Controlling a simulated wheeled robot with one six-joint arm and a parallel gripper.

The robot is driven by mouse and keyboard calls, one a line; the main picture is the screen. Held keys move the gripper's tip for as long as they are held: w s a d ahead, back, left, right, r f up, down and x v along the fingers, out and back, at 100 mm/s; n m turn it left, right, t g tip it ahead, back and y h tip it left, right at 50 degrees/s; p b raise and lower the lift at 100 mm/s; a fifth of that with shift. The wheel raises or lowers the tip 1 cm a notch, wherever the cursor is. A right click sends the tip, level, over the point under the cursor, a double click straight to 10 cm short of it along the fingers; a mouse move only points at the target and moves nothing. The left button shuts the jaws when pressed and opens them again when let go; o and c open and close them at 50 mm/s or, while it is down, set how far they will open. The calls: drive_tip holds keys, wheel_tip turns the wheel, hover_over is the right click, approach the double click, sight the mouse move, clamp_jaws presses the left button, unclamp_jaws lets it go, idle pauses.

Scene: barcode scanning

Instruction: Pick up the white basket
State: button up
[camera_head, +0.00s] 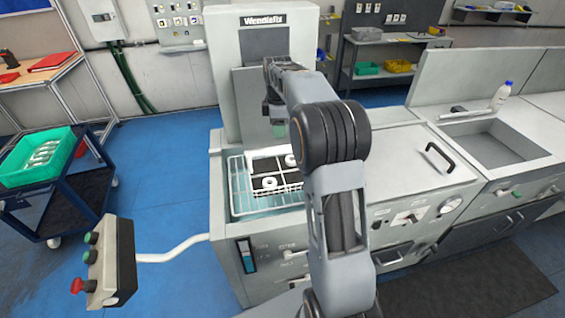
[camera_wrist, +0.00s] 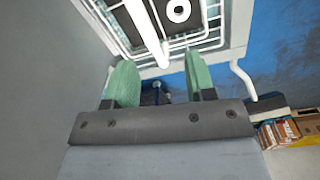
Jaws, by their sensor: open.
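The white basket (camera_head: 237,187) is a wire basket set in the top opening of the grey machine. It holds dark and white parts with round white rings. In the wrist view the basket (camera_wrist: 212,22) fills the top of the picture. A thick white bar (camera_wrist: 143,22) runs down toward the space between my fingers. My gripper (camera_head: 278,129) is above the basket's far part, mostly hidden behind my arm in the head view. In the wrist view my gripper (camera_wrist: 160,80) has its two green fingers apart, with nothing clamped. I cannot tell how far the bar is below the fingertips.
The grey machine (camera_head: 226,238) has a tall back housing behind the basket. A control box (camera_head: 110,262) on a white arm juts out at left. A cart with a green crate (camera_head: 40,178) stands further left. A sink counter with a white bottle (camera_head: 501,96) lies right.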

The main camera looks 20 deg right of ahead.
sight(281, 148)
drive_tip(key=w+f, duration=0.1)
drive_tip(key=f, duration=0.1)
drive_tip(key=d+f+n+p, duration=0.1)
drive_tip(key=f, duration=0.2)
drive_tip(key=w+d+f+n, duration=0.1)
drive_tip(key=f, duration=0.1)
drive_tip(key=shift+w+f, duration=0.3)
drive_tip(key=shift+f, duration=0.1)
drive_tip(key=shift+a+f+p, duration=0.1)
drive_tip(key=shift+f+p, duration=1.05)
drive_tip(key=shift+f, duration=2)
drive_tip(key=shift+f, duration=0.2)
clamp_jaws()
